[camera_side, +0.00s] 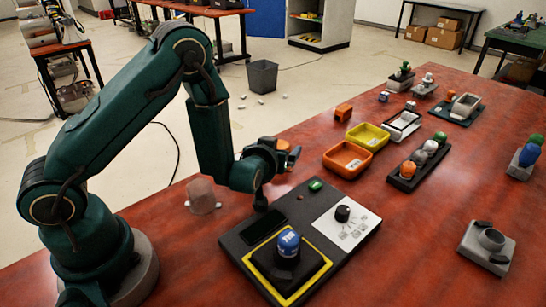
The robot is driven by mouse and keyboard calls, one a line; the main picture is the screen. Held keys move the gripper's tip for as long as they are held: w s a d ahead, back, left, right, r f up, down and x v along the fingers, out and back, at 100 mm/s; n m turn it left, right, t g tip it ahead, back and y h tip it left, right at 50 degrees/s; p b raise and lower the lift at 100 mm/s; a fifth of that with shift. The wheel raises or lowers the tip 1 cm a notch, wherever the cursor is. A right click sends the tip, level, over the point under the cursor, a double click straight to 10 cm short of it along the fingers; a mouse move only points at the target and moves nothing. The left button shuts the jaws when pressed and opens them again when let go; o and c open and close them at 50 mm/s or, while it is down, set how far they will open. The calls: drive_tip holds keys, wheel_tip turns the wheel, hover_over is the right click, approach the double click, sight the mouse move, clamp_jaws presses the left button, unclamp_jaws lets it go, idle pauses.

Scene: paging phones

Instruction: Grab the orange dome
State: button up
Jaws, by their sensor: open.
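The orange dome (408,169) sits at the near end of a black tray (405,185), in a row with grey domes (425,154) and a green dome (440,137). My gripper (289,156) is open, left of the tray and well apart from the orange dome. It is above the table, behind the dark control panel. Orange and blue colour shows at its jaws, too small to make out clearly. No gripper part hides the orange dome.
An orange bin (347,172) and a yellow bin (367,147) stand between my gripper and the tray. The dark panel (242,238) bears a blue dome (288,242) and a black knob (342,213). A grey fixture (471,244) stands at right.

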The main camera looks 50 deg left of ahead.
drive_tip(key=shift+w+a, duration=0.1)
drive_tip(key=shift+w, duration=0.05)
drive_tip(key=c, duration=1.3)
drive_tip(key=shift+c, duration=0.2)
